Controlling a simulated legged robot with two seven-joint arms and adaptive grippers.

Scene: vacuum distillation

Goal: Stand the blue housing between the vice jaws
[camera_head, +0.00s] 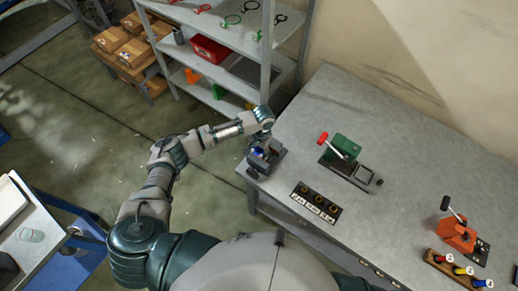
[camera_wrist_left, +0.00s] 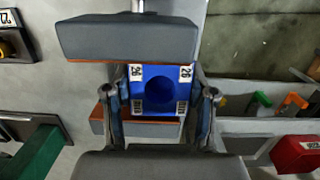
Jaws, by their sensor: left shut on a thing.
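The blue housing (camera_wrist_left: 158,92) is a block with a round dark opening and white number labels. In the left wrist view my left gripper (camera_wrist_left: 161,97) has a finger on each side of it and is shut on it. The vice (camera_head: 268,158) stands at the table's left corner. One grey jaw with an orange edge (camera_wrist_left: 145,38) lies above the housing in the wrist view, and another orange-edged part shows at its lower left. In the head view the housing (camera_head: 258,153) is a small blue patch at the vice, below my left gripper (camera_head: 262,138). Whether it touches the vice is unclear.
On the grey table (camera_head: 400,130) are a green lever press (camera_head: 345,148), a black labelled block (camera_head: 316,203), an orange lever tool (camera_head: 458,237) and a wooden rack (camera_head: 455,268). A metal shelf (camera_head: 235,38) with a red bin (camera_head: 210,50) stands behind my left arm.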

